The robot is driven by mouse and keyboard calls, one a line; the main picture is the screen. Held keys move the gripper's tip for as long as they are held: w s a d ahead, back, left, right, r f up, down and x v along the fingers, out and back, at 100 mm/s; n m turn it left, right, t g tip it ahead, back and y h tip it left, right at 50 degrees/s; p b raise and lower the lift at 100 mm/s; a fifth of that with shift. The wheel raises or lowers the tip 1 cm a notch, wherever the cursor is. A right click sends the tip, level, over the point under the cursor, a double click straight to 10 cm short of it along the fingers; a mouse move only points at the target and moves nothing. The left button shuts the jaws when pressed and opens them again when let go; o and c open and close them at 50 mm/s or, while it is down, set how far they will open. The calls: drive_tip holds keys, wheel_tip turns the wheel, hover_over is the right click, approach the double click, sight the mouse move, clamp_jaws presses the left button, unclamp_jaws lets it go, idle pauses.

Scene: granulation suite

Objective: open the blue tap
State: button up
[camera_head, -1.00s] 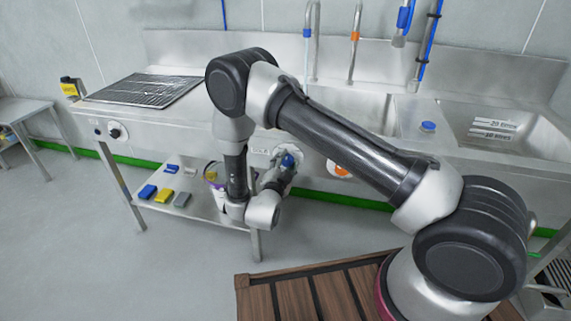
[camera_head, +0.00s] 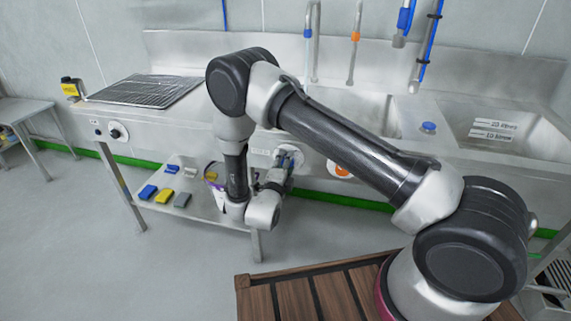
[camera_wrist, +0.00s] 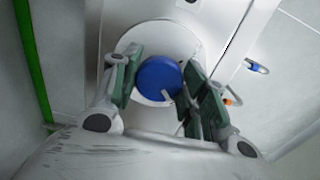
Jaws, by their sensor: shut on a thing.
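The blue tap (camera_wrist: 158,78) is a round blue knob on a pale round plate (camera_wrist: 128,40) on the sink's front panel. In the wrist view it sits between the two green-padded fingers of my gripper (camera_wrist: 160,88), which are shut on it. In the head view my gripper (camera_head: 288,158) is at the front panel, and its fingers and wrist hide most of the tap.
An orange tap (camera_head: 341,171) is on the same panel to the right. The lower shelf (camera_head: 215,215) holds blue, yellow and grey blocks and a tub (camera_head: 212,172), close to my wrist. A drain rack (camera_head: 145,90) lies on the counter at left.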

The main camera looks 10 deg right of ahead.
idle(0.3)
drive_tip(key=o, duration=1)
drive_tip(key=shift+o, duration=0.2)
drive_tip(key=v, duration=1.2)
